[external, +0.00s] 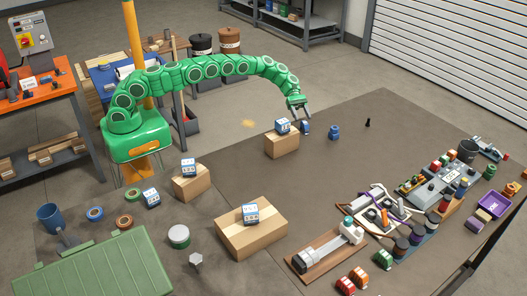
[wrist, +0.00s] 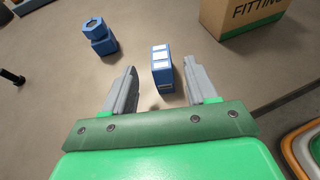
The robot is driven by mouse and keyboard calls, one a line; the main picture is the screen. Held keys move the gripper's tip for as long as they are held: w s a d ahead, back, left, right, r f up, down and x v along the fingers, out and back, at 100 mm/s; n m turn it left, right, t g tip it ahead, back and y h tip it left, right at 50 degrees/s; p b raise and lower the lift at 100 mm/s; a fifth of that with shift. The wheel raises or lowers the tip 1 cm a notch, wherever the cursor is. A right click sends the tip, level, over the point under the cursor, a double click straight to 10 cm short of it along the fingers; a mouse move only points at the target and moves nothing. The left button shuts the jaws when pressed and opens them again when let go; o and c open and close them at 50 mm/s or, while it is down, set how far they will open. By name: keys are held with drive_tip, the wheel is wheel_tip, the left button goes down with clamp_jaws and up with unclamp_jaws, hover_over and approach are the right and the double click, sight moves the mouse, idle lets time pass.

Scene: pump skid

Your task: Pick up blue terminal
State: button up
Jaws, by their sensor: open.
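A blue terminal (wrist: 162,72), a small block with white label patches, stands on the brown surface between my fingers in the wrist view. In the external view the blue terminal (external: 305,127) sits just right of a small cardboard box. My gripper (wrist: 160,80) is open, one finger on each side of the terminal, with visible gaps and nothing held. In the external view my gripper (external: 299,112) is above and close to the terminal. The terminal's lower near end is partly hidden in shadow in the wrist view.
The cardboard box (external: 282,145) carries a white-and-blue block (external: 282,126) close to my gripper. A blue fitting (external: 334,132) and a small black piece (external: 368,123) stand to the right. Other boxes with similar blocks lie nearer the camera. The mat behind is clear.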

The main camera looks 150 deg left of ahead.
sight(305, 122)
drive_tip(key=shift+x, duration=2.6)
drive_tip(key=shift+r, duration=0.2)
drive_tip(key=c, duration=1.1)
drive_tip(key=shift+o, duration=0.2)
drive_tip(key=shift+r, duration=1.35)
drive_tip(key=shift+d+r, duration=0.1)
drive_tip(key=shift+r, duration=0.2)
drive_tip(key=s+d+r, duration=0.7)
drive_tip(key=d+r, duration=0.2)
drive_tip(key=d, duration=0.2)
drive_tip(key=shift+s+d+r, duration=0.25)
drive_tip(key=shift+s+r, duration=0.1)
drive_tip(key=shift+s, duration=0.05)
